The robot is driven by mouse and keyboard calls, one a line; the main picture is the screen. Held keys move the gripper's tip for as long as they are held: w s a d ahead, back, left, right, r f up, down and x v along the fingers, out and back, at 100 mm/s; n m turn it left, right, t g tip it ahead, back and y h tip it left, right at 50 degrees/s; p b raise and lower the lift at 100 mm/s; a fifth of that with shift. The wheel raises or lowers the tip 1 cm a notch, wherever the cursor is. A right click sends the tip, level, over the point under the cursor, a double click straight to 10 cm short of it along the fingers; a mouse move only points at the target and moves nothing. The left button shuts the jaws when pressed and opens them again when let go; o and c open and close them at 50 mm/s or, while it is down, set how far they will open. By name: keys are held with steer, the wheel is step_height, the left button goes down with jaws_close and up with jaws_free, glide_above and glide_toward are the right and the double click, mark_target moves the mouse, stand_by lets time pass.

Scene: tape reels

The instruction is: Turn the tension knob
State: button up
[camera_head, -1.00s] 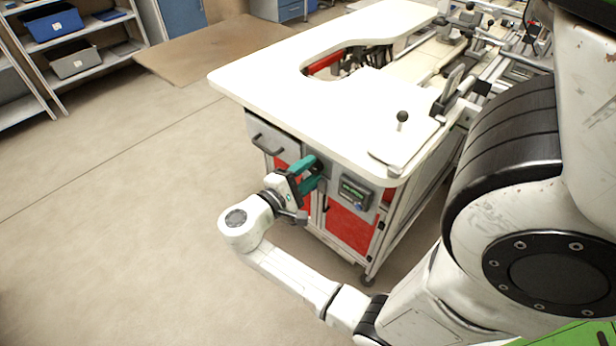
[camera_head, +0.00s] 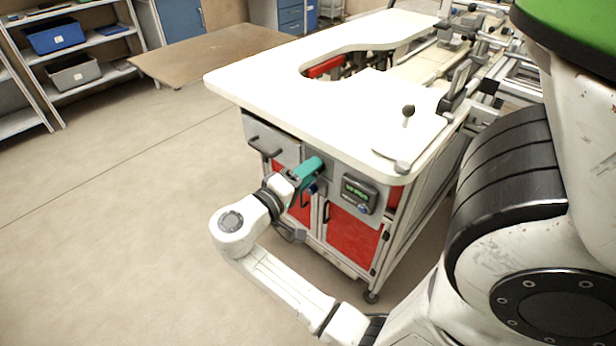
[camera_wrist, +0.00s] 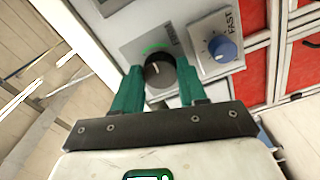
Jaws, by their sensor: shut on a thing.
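A black round knob (camera_wrist: 158,72) with a pale pointer mark sits on a grey panel in the wrist view, with a green arc beside it.
A blue knob (camera_wrist: 222,48) marked FAST is close to the right finger. A display box (camera_head: 358,194) is on the bench front to the right. A drawer with a handle (camera_head: 268,140) is to the left. The white tabletop (camera_head: 290,80) overhangs above; the floor at left is clear.

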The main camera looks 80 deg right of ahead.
stand_by(0.5)
steer(key=o, duration=1.1)
steer(key=shift+c, duration=0.2)
